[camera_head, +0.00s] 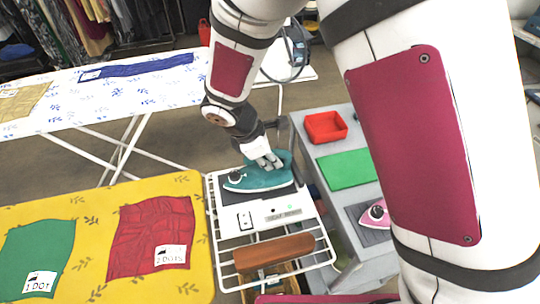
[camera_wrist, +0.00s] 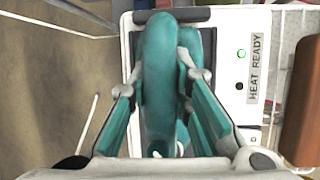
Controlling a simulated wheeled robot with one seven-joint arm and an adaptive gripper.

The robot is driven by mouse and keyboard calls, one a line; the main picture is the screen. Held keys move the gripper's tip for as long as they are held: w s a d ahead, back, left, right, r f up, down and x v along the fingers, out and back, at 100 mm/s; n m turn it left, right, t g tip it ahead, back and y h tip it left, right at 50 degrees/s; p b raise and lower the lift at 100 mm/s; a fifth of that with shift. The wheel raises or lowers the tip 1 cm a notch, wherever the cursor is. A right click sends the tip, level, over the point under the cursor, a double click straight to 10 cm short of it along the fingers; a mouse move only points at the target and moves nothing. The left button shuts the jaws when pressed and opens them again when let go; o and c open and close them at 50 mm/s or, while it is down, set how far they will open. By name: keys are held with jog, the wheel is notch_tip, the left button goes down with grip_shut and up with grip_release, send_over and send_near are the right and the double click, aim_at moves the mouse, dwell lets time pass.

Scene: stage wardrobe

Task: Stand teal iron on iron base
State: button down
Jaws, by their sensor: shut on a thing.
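The teal iron (camera_head: 265,181) is over the dark plate of the white iron base (camera_head: 229,224) in the head view, its dial end to the left. My gripper (camera_head: 266,161) is shut on its handle from above. In the wrist view the teal handle (camera_wrist: 157,45) runs between the two fingers (camera_wrist: 159,82), and the base (camera_wrist: 229,60) with its HEAT READY label and green light lies to the right. The iron lies flat or nearly so. Whether its sole touches the plate is hidden.
A wire rack with a brown padded bar (camera_head: 274,251) is in front of the base. A grey table at right holds a red bin (camera_head: 325,127), a green mat (camera_head: 347,169) and a pink iron (camera_head: 376,215). A yellow board (camera_head: 90,203) with cloths is at left.

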aim_at(254, 177)
jog(key=c, duration=1.9)
grip_release()
jog(key=shift+f, duration=0.15)
jog(key=o, duration=0.5)
jog(key=shift+c, duration=0.2)
jog(key=v, duration=1.2)
jog(key=shift+r, duration=0.25)
jog(key=s+d+r+m+y, duration=0.1)
jog(key=s+d+r+m, duration=0.55)
jog(key=d, duration=0.35)
jog(key=s+d+r+m+y, duration=0.2)
jog(key=s+d+r+m, duration=0.3)
jog(key=d+r+m, duration=0.45)
jog(key=s+d+f+m+t+y, duration=0.1)
jog(key=s+d+m, duration=0.3)
jog(key=s, duration=0.4)
jog(key=shift+d+f+m, duration=0.3)
jog(key=shift+d+f, duration=0.15)
jog(key=shift+f, duration=0.25)
